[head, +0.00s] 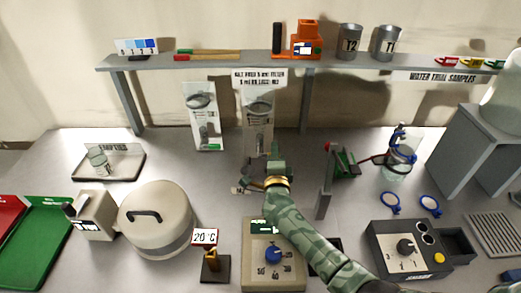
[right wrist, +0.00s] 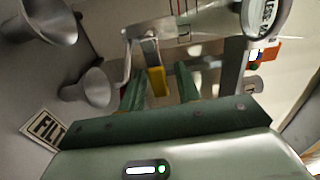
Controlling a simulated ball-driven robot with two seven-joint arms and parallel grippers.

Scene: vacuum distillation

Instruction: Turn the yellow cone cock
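The yellow cone cock (right wrist: 157,82) shows in the right wrist view, below a grey metal fitting on the pale apparatus. My right gripper (right wrist: 160,88) is open, with one green finger on each side of the cock. A gap shows between the cock and each finger, so the fingers look clear of it. In the head view my right gripper (head: 275,163) is in front of the clear stand with the printed label (head: 258,84), and it hides the cock there. My left gripper is in neither view.
Grey funnels (right wrist: 88,88) are left of my gripper in the right wrist view. A round lidded pot (head: 155,220) is left.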

